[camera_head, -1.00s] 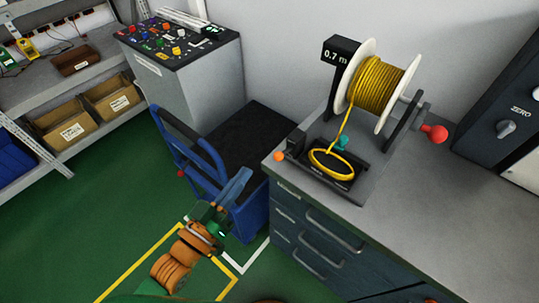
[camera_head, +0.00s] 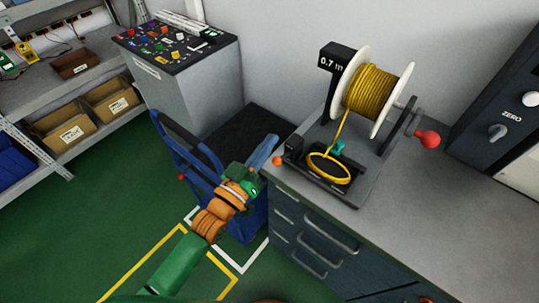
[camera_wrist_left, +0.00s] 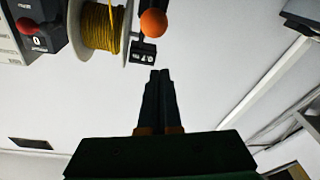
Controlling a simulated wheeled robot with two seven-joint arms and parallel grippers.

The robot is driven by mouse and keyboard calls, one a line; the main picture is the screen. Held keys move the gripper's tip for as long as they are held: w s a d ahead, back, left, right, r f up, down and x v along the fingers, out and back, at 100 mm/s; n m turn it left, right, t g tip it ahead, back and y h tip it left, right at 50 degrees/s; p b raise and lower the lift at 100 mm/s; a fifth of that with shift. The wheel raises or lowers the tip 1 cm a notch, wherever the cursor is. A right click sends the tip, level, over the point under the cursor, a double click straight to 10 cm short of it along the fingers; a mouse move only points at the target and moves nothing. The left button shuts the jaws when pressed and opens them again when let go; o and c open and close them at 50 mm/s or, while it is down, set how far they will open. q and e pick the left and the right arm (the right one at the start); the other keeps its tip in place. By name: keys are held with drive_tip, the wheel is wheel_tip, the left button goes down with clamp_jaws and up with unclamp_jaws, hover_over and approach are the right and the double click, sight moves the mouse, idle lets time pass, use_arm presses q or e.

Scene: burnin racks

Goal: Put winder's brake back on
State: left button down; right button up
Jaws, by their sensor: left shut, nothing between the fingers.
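The winder stands on the grey bench top. It has a white-flanged spool of yellow cable (camera_head: 376,92), a black display reading 0.7 m (camera_head: 334,58), and a crank with a red knob (camera_head: 428,139). An orange ball knob (camera_head: 278,160), perhaps the brake's handle, sits at the base's front left corner. My left gripper (camera_head: 270,142) is shut and empty, just left of this knob in the head view. In the left wrist view the shut fingertips (camera_wrist_left: 160,74) point up, with the orange knob (camera_wrist_left: 153,22) beyond them, apart. My right gripper is not in view.
A yellow cable coil (camera_head: 329,168) lies in the black tray beside a small teal part (camera_head: 338,147). A blue cart (camera_head: 180,150) stands left of the bench. A dark panel marked ZERO (camera_head: 505,128) is at the right. The front right bench top is clear.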

sight(282, 157)
use_arm(q)
drive_tip(key=f, duration=0.1)
drive_tip(key=s+f, duration=0.1)
drive_tip(key=f, duration=0.1)
drive_tip(key=shift+s+d+f, duration=0.2)
drive_tip(key=shift+s+f, duration=0.1)
drive_tip(key=shift+f, duration=0.05)
